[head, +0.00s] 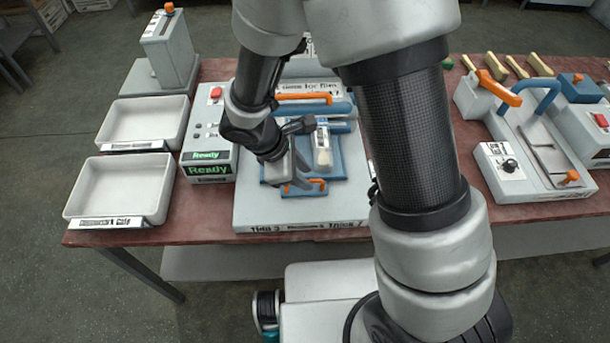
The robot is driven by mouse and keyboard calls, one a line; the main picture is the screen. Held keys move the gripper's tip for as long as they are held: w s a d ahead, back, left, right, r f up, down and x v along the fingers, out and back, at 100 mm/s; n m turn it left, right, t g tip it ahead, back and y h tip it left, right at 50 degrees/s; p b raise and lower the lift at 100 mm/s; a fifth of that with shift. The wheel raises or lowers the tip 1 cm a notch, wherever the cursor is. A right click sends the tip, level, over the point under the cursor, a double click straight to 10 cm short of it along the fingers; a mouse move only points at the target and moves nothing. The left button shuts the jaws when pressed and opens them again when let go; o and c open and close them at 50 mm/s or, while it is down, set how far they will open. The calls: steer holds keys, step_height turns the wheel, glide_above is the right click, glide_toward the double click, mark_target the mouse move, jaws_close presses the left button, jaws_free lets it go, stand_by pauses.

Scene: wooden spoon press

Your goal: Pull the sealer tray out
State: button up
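The sealer tray (346,157) is a blue plate on a light grey machine base (260,214) in the middle of the table. A clear pack with a pale item (323,150) lies on it. An orange handle (318,183) sits at the tray's front edge. My gripper (297,178) reaches down from the upper left over the tray's left front part, close to the handle. Its fingers cover part of the handle and tray. I cannot tell whether they touch the handle or how far apart they are.
Behind the tray is the sealer's raised top with an orange bar (303,97). A control box (207,150) showing "Ready" and two white bins (120,188) stand left. Another press (540,150) stands right. My arm hides the table between. Floor is clear at the front left.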

steer(key=shift+w+d+f, duration=0.15)
steer(key=shift+d+f, duration=0.15)
steer(key=shift+f, duration=0.3)
jaws_close()
